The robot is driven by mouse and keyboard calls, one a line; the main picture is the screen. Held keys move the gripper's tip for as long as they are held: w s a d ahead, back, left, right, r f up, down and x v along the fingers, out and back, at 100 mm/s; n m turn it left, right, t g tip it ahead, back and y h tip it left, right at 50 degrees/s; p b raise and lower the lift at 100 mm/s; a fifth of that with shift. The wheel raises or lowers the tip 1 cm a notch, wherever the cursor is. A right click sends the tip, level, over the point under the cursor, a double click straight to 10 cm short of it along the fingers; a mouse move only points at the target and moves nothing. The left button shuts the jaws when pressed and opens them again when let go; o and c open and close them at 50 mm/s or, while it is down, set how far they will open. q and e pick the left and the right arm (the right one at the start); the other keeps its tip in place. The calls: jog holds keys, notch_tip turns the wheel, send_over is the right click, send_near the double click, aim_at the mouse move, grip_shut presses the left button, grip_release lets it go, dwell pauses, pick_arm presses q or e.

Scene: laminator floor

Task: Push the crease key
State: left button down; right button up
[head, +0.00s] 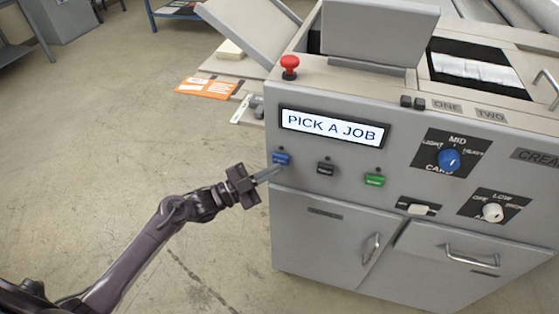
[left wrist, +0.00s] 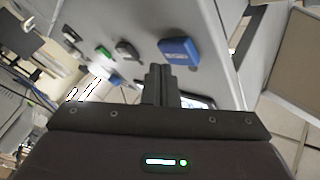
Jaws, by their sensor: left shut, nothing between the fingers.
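A row of three keys sits on the front of the grey machine: a blue key (head: 281,159), a black key (head: 326,169) and a green key (head: 374,180). Their small labels are too small to read, so I cannot tell which is the crease key. My left gripper (head: 279,170) is shut and empty, its fingertips just below the blue key in the head view. In the left wrist view the blue key (left wrist: 179,50) lies just beyond and right of the fingertips (left wrist: 160,70). I cannot tell whether they touch it. My right gripper is not in view.
The display (head: 333,129) above the keys reads "PICK A JOB". A red mushroom button (head: 289,65) stands on the top left corner. A blue dial (head: 449,159) and a white dial (head: 492,212) are farther right. Open floor (head: 110,130) lies left of the machine.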

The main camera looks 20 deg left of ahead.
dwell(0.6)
pick_arm(q)
jog(key=shift+w+b, duration=0.35)
jog(key=shift+w, duration=0.1)
jog(key=shift+w+b, duration=0.3)
dwell(0.4)
jog(key=shift+s+p, duration=0.5)
jog(key=shift+s, duration=0.3)
jog(key=s+p, duration=0.3)
jog(key=s, duration=0.3)
